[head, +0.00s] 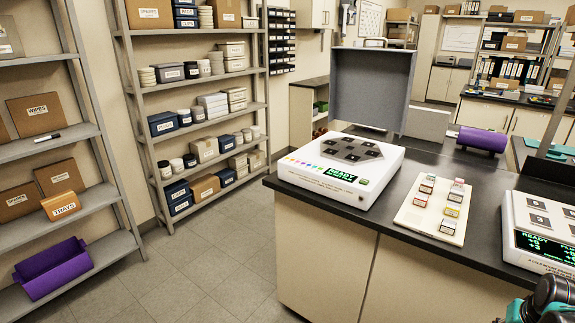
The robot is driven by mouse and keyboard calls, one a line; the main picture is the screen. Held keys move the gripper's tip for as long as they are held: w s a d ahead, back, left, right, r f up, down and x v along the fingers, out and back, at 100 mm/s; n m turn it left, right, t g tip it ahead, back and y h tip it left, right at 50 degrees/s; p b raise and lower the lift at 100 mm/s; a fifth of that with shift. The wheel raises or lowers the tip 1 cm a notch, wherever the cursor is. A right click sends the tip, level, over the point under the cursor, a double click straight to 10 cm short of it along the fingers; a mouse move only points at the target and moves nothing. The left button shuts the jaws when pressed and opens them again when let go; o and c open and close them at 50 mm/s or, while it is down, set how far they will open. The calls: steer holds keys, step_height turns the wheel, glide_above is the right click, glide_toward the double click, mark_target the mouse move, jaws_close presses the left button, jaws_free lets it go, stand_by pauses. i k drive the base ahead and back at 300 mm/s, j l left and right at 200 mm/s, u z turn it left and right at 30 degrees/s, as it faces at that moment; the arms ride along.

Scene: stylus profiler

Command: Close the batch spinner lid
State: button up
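The batch spinner (340,172) appears to be the white machine on the dark counter, with a lit "READY" screen on its front. Its top holds several dark square pads in a ring. The grey lid (371,92) stands open, upright at the back of the machine, with a handle (376,42) on its top edge. A teal and black part of my arm shows at the bottom right corner, well apart from the lid. My gripper's fingertips are not visible.
A cream tray (408,216) with several small sample boxes lies right of the spinner. A second white device (540,235) with a screen stands further right. A purple roll-shaped object (482,138) lies behind. Shelves line the left; the floor (205,265) before them is clear.

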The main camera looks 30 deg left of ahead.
mark_target(368, 86)
steer(key=u, duration=1.1)
steer(key=i+j+u, duration=0.65)
steer(key=i+u, duration=0.8)
steer(key=i+j, duration=0.1)
steer(key=i, duration=0.7)
steer(key=i+z, duration=0.25)
steer(key=z, duration=0.2)
steer(key=i+j+z, duration=0.15)
steer(key=z, duration=0.3)
steer(key=i+j+z, duration=0.25)
steer(key=z, duration=0.2)
steer(key=i, duration=0.05)
